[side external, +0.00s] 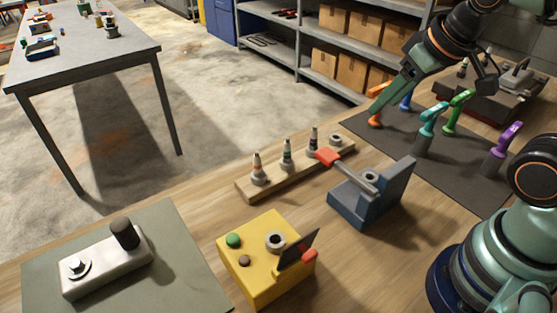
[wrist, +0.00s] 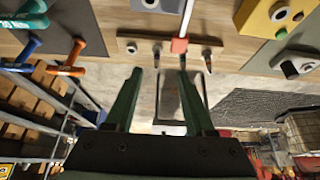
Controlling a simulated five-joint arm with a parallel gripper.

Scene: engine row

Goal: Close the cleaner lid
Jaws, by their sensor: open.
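The cleaner is a yellow box (side external: 262,262) at the front centre of the bench in the side external view. Its top carries a green button, a brown button and a round grey port. Its dark flat lid (side external: 299,249) stands tilted up at the right edge, with a red knob (side external: 309,256) at its side. The port is uncovered. Part of the yellow box (wrist: 258,22) shows at the upper right of the wrist view; the lid is not clear there. My gripper (side external: 378,112) is open and empty over the dark mat, well behind and right of the cleaner; its fingers (wrist: 161,74) are apart.
A wooden rack (side external: 245,191) with several plugs and a blue-grey block (side external: 358,209) with a red-handled tool stand between my gripper and the cleaner. Coloured upright tools stand on the dark mat (side external: 465,176). A green-grey mat (side external: 190,284) holds a pale block (side external: 107,262).

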